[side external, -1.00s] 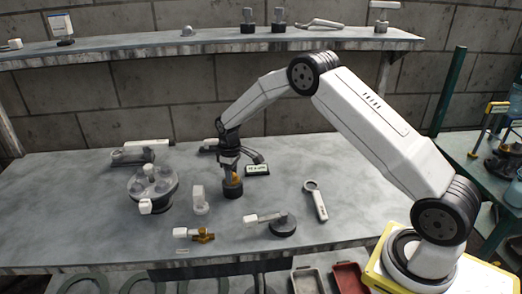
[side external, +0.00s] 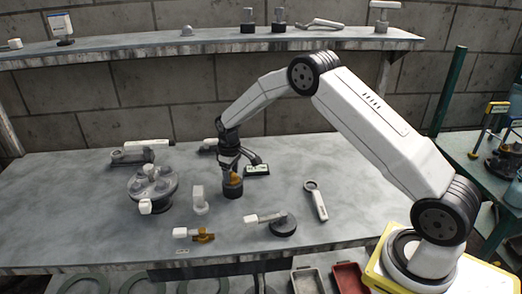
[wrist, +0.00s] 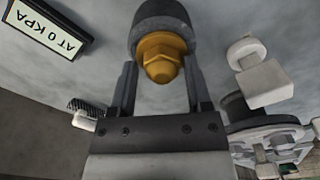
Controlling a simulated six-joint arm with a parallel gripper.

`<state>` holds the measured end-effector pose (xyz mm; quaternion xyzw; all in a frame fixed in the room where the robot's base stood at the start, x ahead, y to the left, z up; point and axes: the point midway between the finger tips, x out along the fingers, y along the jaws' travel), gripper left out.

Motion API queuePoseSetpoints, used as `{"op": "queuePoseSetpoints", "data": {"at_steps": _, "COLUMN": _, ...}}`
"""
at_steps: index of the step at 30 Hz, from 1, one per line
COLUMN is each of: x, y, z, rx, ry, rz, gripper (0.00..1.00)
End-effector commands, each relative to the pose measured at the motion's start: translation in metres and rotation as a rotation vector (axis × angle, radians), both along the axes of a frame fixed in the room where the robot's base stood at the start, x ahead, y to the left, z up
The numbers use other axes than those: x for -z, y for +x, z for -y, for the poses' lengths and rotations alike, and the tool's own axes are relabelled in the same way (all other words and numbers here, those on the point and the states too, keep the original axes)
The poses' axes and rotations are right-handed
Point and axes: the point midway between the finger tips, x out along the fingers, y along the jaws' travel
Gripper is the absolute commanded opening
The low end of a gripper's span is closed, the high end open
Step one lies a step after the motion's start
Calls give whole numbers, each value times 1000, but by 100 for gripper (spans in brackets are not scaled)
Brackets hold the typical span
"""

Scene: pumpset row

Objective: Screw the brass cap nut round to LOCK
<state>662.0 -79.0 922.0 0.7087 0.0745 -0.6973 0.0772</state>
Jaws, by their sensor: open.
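The brass cap nut (wrist: 160,58) is a hex nut with a domed end, seated on a dark round body (wrist: 160,14). In the side external view the nut (side external: 236,177) sits on top of the upright dark body (side external: 232,190) near the middle of the bench. My gripper (wrist: 159,68) is open, its two fingers on either side of the nut with gaps between them and it. In the side external view my gripper (side external: 230,165) points down just above the nut. No LOCK mark is readable in either view.
A sign reading "AT 0 KPA" (wrist: 50,27) stands close behind the body. Left are a white-topped fitting (side external: 199,203) and a round multi-post unit (side external: 152,184). A ring wrench (side external: 317,203) lies right.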

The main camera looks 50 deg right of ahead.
Motion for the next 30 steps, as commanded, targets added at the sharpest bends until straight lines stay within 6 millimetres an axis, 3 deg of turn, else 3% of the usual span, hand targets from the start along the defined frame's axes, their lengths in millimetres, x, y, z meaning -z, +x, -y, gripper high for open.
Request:
{"op": "queuePoseSetpoints", "data": {"at_steps": 1, "x": 11, "y": -7, "z": -6, "rx": -7, "ry": 7, "rz": -24, "gripper": 84}}
{"op": "queuePoseSetpoints", "data": {"at_steps": 11, "x": 11, "y": -8, "z": -6, "rx": -117, "ry": 7, "rz": -27, "gripper": 84}}
{"op": "queuePoseSetpoints", "data": {"at_steps": 30, "x": 10, "y": -9, "z": -4, "rx": -537, "ry": 5, "rz": -30, "gripper": 84}}
